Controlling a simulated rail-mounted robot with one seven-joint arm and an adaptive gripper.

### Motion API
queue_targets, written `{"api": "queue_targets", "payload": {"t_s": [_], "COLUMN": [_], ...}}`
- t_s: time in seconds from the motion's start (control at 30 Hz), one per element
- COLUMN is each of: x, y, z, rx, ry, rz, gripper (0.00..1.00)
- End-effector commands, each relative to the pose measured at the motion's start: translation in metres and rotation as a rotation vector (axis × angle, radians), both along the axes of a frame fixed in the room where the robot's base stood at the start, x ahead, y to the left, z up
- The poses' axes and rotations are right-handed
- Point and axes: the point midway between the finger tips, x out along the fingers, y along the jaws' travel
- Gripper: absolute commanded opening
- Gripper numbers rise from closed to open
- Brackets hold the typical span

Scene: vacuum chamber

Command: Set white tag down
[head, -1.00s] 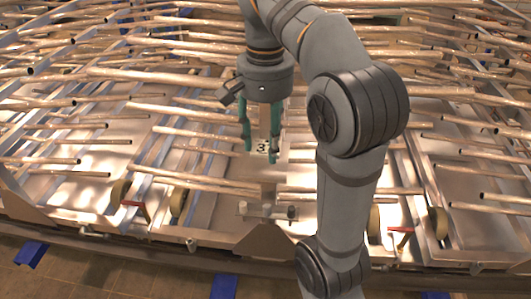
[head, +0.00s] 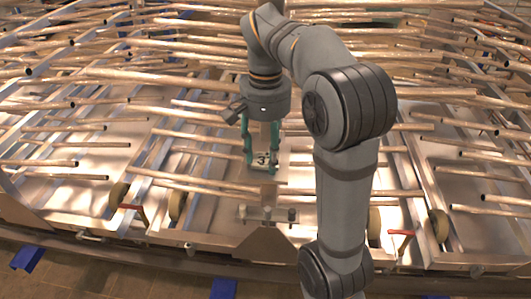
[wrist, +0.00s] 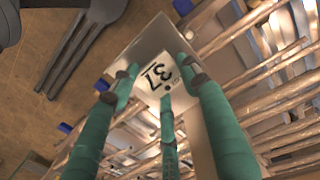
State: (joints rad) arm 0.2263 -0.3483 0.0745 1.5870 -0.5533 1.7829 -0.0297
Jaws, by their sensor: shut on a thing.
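The white tag, marked with a dark "37" (wrist: 153,76), sits between my gripper's green fingers in the wrist view. My gripper (head: 261,160) is shut on it, with the fingers pointing down. In the head view the tag (head: 261,161) shows small between the fingertips, partly covered by them. A pale metal plate (wrist: 130,53) lies behind the tag in the wrist view. I cannot tell whether the tag touches it.
Many copper-coloured pipes (head: 140,76) run across the metal frame on both sides and behind my gripper. A metal bracket (head: 266,214) stands just in front of it. Red-handled clamps (head: 132,207) and blue blocks (head: 28,257) lie along the front.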

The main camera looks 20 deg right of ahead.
Motion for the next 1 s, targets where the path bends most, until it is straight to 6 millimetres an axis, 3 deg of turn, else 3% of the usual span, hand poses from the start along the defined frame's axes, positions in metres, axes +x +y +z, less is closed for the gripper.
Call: {"api": "queue_targets", "payload": {"t_s": [0.03, 0.07, 0.37, 0.73, 1.0], "x": [0.0, 0.0, 0.0, 0.0, 0.001], "y": [0.0, 0.0, 0.0, 0.0, 0.001], "z": [-0.004, -0.002, -0.001, 0.007, 0.061], "rx": [0.0, 0.0, 0.0, 0.0, 0.0], "ry": [0.001, 0.0, 0.001, -0.001, -0.002], "rz": [0.0, 0.0, 0.0, 0.001, 0.001], "gripper": [0.28, 0.47, 0.65, 0.65, 0.65]}}
